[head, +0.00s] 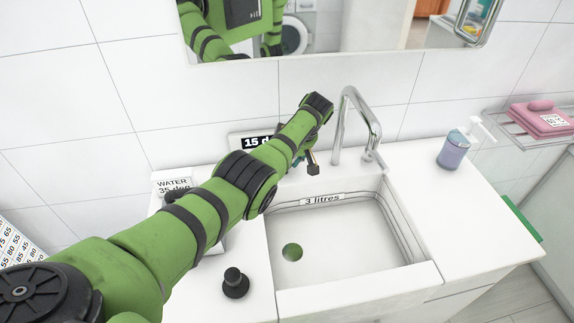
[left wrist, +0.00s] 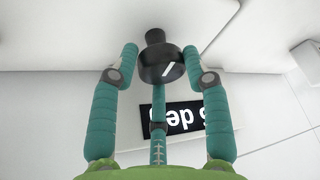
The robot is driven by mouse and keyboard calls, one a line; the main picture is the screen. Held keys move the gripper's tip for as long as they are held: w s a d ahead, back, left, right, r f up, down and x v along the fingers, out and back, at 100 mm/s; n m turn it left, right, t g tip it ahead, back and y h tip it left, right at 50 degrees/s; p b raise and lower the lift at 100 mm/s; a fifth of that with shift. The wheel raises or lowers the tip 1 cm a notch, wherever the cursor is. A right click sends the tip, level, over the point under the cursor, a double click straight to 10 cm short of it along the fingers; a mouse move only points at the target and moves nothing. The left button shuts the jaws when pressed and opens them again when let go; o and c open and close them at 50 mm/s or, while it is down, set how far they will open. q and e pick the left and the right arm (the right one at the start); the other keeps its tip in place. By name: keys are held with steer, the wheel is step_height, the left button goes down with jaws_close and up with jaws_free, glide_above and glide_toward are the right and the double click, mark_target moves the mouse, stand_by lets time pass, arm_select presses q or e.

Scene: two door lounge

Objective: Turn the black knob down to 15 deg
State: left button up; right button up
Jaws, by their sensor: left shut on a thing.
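The black knob (left wrist: 161,64) shows in the left wrist view, with a white mark on its face and a narrower black end above. My left gripper (left wrist: 161,60) has its teal fingers around the knob and is shut on it. In the head view my left arm reaches over the counter to the back of the sink, with the gripper (head: 308,160) left of the tap. The arm largely hides the grasp there. A sign behind the arm (head: 247,142) reads "15 d", its end hidden. Its black label (left wrist: 185,115) appears upside down in the wrist view. My right gripper is not in view.
The chrome tap (head: 356,120) stands close right of the gripper. The sink (head: 340,235) is marked "3 litres". A black stopper-like piece (head: 235,284) and a "WATER 35 deg" sign (head: 173,186) are left of it. A soap dispenser (head: 456,148) stands right. A mirror (head: 330,30) hangs above.

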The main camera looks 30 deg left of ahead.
arm_select(q)
steer(key=shift+a, duration=0.15)
stand_by(0.4)
steer(key=o, duration=1.1)
steer(key=shift+s, duration=0.1)
steer(key=shift+d+r, duration=0.3)
steer(key=shift+r, duration=0.3)
steer(key=v, duration=0.6)
steer(key=shift+a+r, duration=0.1)
steer(key=shift+r, duration=0.05)
